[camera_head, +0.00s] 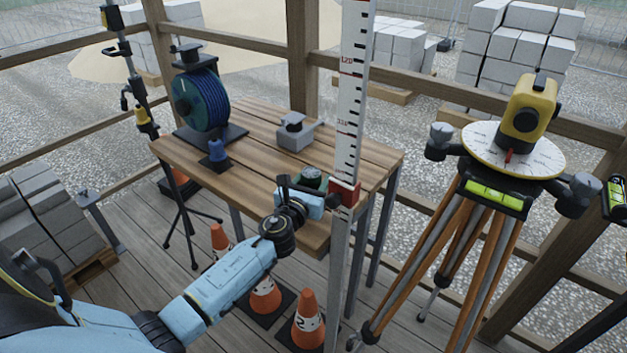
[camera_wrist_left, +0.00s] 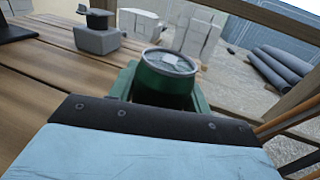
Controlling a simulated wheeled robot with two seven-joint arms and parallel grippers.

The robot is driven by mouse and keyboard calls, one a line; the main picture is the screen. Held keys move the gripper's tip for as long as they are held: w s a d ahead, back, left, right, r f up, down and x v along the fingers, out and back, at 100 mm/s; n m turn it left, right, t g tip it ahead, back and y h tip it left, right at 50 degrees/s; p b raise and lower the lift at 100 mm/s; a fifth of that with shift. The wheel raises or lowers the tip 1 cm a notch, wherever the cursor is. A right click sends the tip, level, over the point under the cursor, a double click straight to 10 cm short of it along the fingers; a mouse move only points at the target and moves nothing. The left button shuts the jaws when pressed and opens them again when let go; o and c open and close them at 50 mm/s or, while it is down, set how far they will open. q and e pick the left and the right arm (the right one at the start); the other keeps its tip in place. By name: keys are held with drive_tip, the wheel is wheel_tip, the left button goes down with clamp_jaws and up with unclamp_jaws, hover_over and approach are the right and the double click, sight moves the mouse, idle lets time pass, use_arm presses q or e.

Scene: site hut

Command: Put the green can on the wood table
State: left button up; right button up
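The green can (camera_head: 313,177) is at the near right part of the wood table (camera_head: 262,125), partly hidden by my left gripper (camera_head: 309,188). In the left wrist view the can (camera_wrist_left: 166,80) looks upright, with a grey lid and a dark green side. Green finger parts of my left gripper (camera_wrist_left: 163,100) lie close along both sides of it, and the gripper looks shut on it. The can's base is hidden, so I cannot tell whether it touches the tabletop. My right gripper is not in view.
A blue cable reel (camera_head: 203,98), a small blue item (camera_head: 218,151) and a grey block-shaped item (camera_head: 295,134) stand on the table. A tall measuring staff (camera_head: 351,85) rises close by my gripper. A survey tripod (camera_head: 490,240) stands right; cones (camera_head: 308,318) stand below.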

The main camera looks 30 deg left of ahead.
use_arm(q)
drive_tip(key=o, duration=0.3)
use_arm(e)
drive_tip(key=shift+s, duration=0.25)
use_arm(q)
drive_tip(key=shift+r, duration=0.1)
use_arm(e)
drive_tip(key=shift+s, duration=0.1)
use_arm(q)
drive_tip(key=shift+r, duration=0.2)
drive_tip(key=s, duration=0.3)
drive_tip(key=s+d, duration=0.1)
drive_tip(key=s, duration=0.3)
drive_tip(key=s+d+p, duration=0.1)
drive_tip(key=s, duration=0.3)
drive_tip(key=shift+f, duration=0.15)
drive_tip(key=shift+s+d, duration=0.1)
drive_tip(key=shift+s, duration=0.3)
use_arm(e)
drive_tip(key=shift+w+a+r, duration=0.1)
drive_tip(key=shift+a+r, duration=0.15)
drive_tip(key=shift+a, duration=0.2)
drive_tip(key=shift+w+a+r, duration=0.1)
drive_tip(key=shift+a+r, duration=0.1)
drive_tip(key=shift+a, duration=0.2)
